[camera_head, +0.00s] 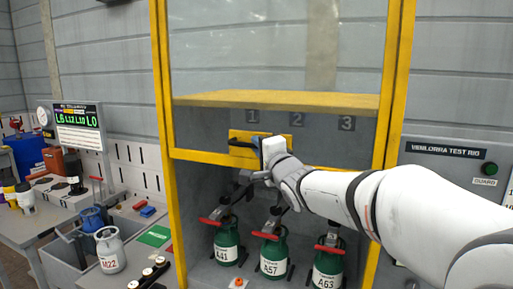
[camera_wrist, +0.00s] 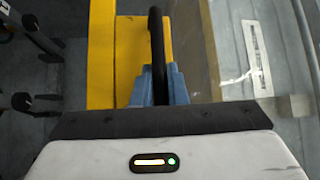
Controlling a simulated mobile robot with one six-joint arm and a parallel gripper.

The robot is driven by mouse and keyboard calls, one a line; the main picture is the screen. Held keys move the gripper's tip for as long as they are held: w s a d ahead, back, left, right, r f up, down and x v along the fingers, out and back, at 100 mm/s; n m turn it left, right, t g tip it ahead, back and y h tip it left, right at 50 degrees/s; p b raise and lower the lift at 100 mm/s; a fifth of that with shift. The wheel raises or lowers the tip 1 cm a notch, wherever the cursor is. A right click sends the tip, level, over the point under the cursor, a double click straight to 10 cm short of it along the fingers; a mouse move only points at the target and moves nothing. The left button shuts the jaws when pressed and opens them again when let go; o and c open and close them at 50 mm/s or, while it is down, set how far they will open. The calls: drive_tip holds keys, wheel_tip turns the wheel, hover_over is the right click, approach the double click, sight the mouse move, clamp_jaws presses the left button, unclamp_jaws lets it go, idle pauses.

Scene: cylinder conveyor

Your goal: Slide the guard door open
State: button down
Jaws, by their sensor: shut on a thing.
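The guard door is a clear panel (camera_head: 280,55) in a yellow frame, with a yellow bottom bar (camera_head: 200,156). Its lower edge stands above an open gap where cylinders show. A black handle (camera_head: 238,143) sits on a yellow plate on this bar; it also shows in the wrist view (camera_wrist: 156,30). My gripper (camera_head: 258,146) is at the right part of the handle. In the wrist view, its blue fingers (camera_wrist: 157,85) are closed around the black handle. My white wrist hides part of the plate and bottom bar.
Green cylinders with red handles, A41 (camera_head: 226,243), A57 (camera_head: 273,257) and A63 (camera_head: 328,268), stand below the door. Yellow uprights (camera_head: 170,150) flank the opening. A test rig panel (camera_head: 440,165) is at right. A grey bench with cylinder M22 (camera_head: 110,252) is at left.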

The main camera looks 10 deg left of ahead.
drive_tip(key=c, duration=1.5)
unclamp_jaws()
drive_tip(key=shift+w+f, duration=0.1)
drive_tip(key=shift+o, duration=0.2)
drive_tip(key=b+v, duration=0.1)
drive_tip(key=v, duration=0.6)
drive_tip(key=shift+s+d+b, duration=0.2)
drive_tip(key=shift+s+b, duration=0.15)
drive_tip(key=shift+b, duration=0.05)
